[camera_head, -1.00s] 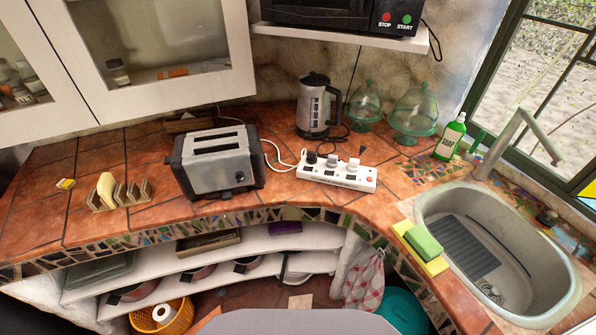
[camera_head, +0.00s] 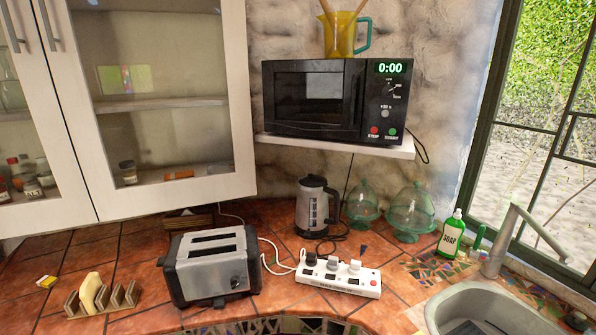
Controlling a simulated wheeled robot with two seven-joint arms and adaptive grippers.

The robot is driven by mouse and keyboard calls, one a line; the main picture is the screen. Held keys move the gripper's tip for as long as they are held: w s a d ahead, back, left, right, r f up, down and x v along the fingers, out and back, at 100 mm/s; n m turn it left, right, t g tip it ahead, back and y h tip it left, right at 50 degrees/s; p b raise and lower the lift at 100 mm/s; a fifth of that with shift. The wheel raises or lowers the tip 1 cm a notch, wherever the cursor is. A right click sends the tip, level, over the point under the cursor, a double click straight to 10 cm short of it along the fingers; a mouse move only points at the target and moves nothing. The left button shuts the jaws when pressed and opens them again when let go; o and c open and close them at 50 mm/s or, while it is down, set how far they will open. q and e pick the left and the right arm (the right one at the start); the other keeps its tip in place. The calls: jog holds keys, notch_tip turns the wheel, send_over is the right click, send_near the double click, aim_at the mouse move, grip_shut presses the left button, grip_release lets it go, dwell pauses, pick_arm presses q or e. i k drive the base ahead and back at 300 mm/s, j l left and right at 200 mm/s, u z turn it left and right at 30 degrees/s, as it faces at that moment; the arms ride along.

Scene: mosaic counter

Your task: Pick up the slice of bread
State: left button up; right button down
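The slice of bread (camera_head: 91,291) is pale yellow. It stands upright, slightly tilted, in a slot of the wooden rack (camera_head: 117,303) on the tiled counter at the lower left. The rack's other slots look empty. Neither of my grippers shows in the view, so I cannot see their state or their distance from the bread.
A toaster (camera_head: 211,265) stands right of the rack. A white power strip (camera_head: 338,277), a kettle (camera_head: 315,207) and glass domes (camera_head: 411,212) are farther right. The sink (camera_head: 490,306) is at the lower right. Cabinets (camera_head: 150,95) hang above the counter's left part.

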aim_at(92, 285)
jog(key=u, duration=1.55)
